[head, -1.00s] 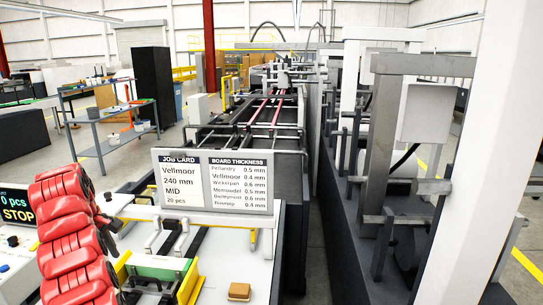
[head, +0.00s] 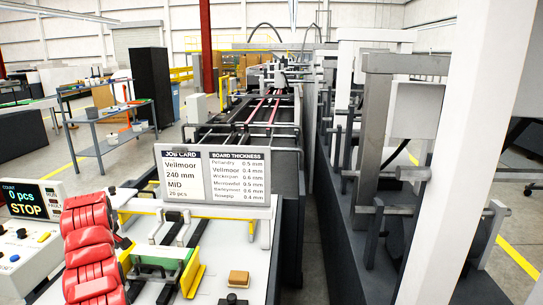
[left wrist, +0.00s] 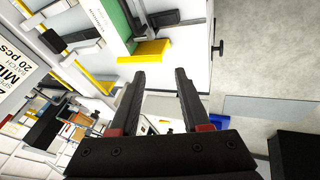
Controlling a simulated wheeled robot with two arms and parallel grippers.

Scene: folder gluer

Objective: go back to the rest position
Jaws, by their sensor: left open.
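My left arm, with red segments, stands at the lower left of the head view. Its gripper is not clear there. In the left wrist view my left gripper (left wrist: 162,72) is open, with two dark parallel fingers apart and nothing between them. It points toward the white machine top with the yellow guide (left wrist: 153,51) and the green strip (left wrist: 118,22) beyond the fingertips. My right gripper is not in view.
The job card sign (head: 212,176) stands behind the feeder's green and yellow guides (head: 190,272). A tan block (head: 238,279) lies to their right. The control box (head: 32,207) reads "0 pcs STOP". Tall machine frames (head: 375,150) stand at the right.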

